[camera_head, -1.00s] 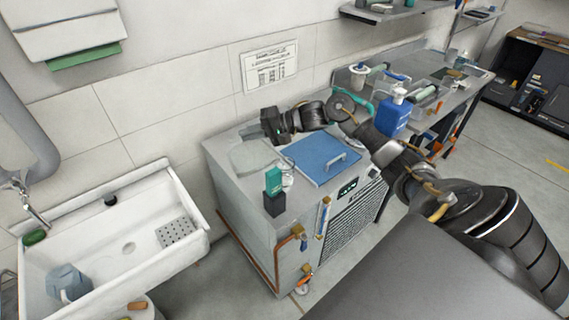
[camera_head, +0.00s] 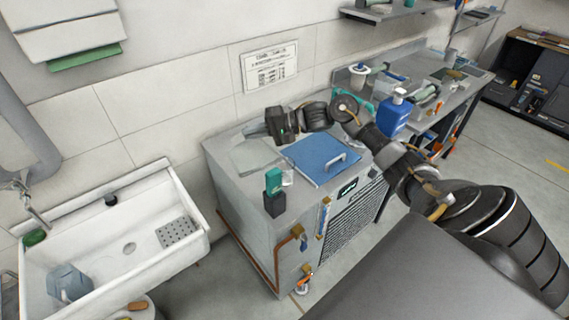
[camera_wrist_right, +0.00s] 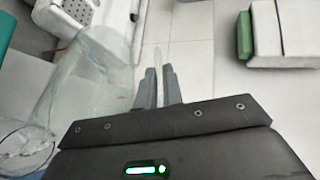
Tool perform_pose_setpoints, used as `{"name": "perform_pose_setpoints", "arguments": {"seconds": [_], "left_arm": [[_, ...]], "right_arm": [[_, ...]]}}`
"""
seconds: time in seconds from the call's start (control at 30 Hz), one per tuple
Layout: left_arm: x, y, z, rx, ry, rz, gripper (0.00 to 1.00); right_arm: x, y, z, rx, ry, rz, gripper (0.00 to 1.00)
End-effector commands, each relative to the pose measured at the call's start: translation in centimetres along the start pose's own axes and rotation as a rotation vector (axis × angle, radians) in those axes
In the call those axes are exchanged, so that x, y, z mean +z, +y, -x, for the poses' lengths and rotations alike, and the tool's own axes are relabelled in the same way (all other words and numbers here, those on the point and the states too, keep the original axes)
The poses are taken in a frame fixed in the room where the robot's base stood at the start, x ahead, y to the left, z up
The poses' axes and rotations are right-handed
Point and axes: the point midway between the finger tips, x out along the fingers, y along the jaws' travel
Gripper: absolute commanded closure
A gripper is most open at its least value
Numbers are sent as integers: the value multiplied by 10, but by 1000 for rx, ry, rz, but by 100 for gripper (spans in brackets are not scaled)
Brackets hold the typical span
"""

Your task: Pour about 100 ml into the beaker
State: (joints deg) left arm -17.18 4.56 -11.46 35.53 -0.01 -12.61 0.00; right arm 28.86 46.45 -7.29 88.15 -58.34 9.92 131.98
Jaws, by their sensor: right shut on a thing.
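My right gripper (camera_head: 281,136) is above the back left of the grey machine's top. In the right wrist view its fingers (camera_wrist_right: 158,86) are closed on a thin clear strip, which looks like the handle of a large clear jug (camera_wrist_right: 92,72). The jug lies left of the fingers; it shows faintly in the head view (camera_head: 254,156) and seems tilted. A small clear beaker (camera_head: 287,178) stands on the machine top, beside a green and black bottle. A round glass rim with clear contents (camera_wrist_right: 25,147) shows below the jug in the wrist view, probably the beaker. The liquid level is unclear. My left gripper is out of view.
The grey machine (camera_head: 238,198) carries a blue lid with a handle (camera_head: 322,160) and the green and black bottle (camera_head: 274,193). A white sink (camera_head: 100,222) with a grey-blue jug (camera_head: 68,283) is at left. A bench with a blue bottle (camera_head: 394,113) is at right.

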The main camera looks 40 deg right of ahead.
Motion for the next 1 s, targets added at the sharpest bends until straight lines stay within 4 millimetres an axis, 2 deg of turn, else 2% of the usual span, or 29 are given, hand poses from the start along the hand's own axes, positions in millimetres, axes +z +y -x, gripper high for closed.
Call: {"name": "perform_pose_setpoints", "arguments": {"seconds": [1.0], "left_arm": [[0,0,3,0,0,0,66]], "right_arm": [[-4,-3,8,-47,-3,-16,100]]}}
